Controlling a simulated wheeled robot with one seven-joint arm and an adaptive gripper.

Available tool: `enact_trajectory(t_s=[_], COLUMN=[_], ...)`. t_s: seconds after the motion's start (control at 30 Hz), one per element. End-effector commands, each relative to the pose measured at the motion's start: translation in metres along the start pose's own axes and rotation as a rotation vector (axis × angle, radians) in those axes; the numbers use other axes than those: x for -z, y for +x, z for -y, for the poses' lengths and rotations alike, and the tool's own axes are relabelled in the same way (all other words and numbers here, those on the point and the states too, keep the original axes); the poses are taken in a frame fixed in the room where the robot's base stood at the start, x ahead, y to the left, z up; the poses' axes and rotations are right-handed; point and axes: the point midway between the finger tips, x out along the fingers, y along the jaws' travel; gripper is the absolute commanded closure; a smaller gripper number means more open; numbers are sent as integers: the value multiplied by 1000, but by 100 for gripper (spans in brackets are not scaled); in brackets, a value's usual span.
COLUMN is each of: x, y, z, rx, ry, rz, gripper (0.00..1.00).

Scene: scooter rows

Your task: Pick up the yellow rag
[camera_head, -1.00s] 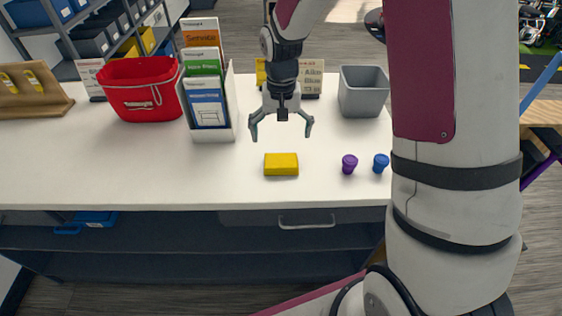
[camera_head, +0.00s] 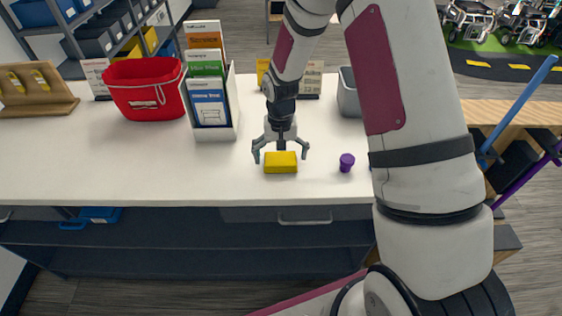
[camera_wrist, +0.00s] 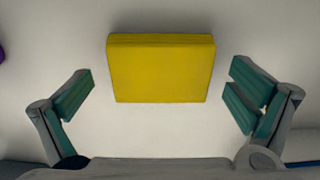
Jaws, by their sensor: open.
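The yellow rag (camera_head: 281,163) is a folded block lying flat on the white counter, near its front edge. It also shows in the wrist view (camera_wrist: 161,68), above centre and between the lines of my two fingers. My gripper (camera_head: 281,156) is open and empty, just above and behind the rag in the head view, with one finger to each side. In the wrist view my gripper (camera_wrist: 160,98) has its fingers spread wider than the rag, with bare counter showing between each finger and the rag.
A purple object (camera_head: 346,162) stands to the right of the rag. A red bin (camera_head: 145,92) and a brochure holder (camera_head: 216,132) stand at the left, and a grey bin (camera_head: 349,98) behind at the right, partly hidden by my arm. The counter (camera_head: 100,165) is clear at the front left.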

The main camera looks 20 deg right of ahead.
Motion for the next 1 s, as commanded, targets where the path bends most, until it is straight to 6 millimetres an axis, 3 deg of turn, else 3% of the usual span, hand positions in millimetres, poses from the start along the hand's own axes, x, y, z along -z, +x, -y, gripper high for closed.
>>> enact_trajectory(t_s=[0.1, 0.3, 0.73, 1.0], x=[0, 0, 1, 2], y=[0, 0, -3, -25], z=[0, 0, 0, 0], rx=[0, 0, 0, 1], ry=[0, 0, 0, 0], rz=[0, 0, -1, -3], gripper=[0, 41, 41, 41])
